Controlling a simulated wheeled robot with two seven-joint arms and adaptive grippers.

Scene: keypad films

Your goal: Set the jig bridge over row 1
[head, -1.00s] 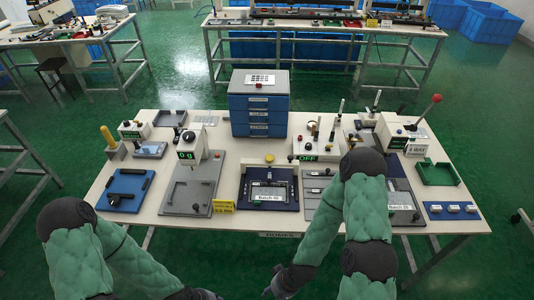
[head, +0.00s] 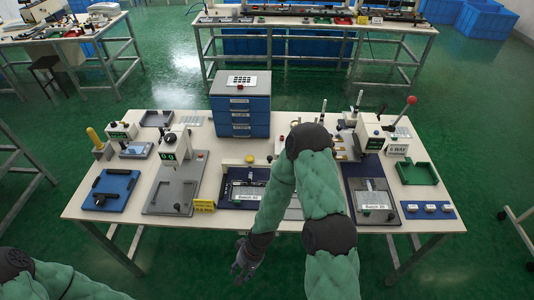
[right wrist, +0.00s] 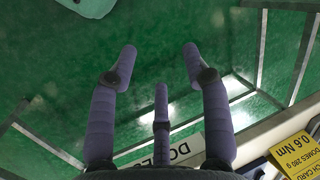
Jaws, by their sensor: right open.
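My right gripper (head: 246,262) hangs in front of the table's front edge, below the middle fixture. In the right wrist view its fingers (right wrist: 160,62) are spread open and empty over the green floor. My left arm shows only at the lower left of the head view; its gripper is out of view. A dark blue fixture (head: 228,197) with a labelled batch plate (head: 247,196) sits at the table's front middle, its right side partly hidden by my right arm. A similar fixture (head: 356,183) with a labelled plate stands to the right. I cannot tell which part is the jig bridge.
A blue pad (head: 118,182) with a black bar and a grey press plate (head: 160,200) lie at left. A blue drawer unit (head: 241,108) stands behind. A green tray (head: 418,165) is at right. The table's front edge is close to my right gripper.

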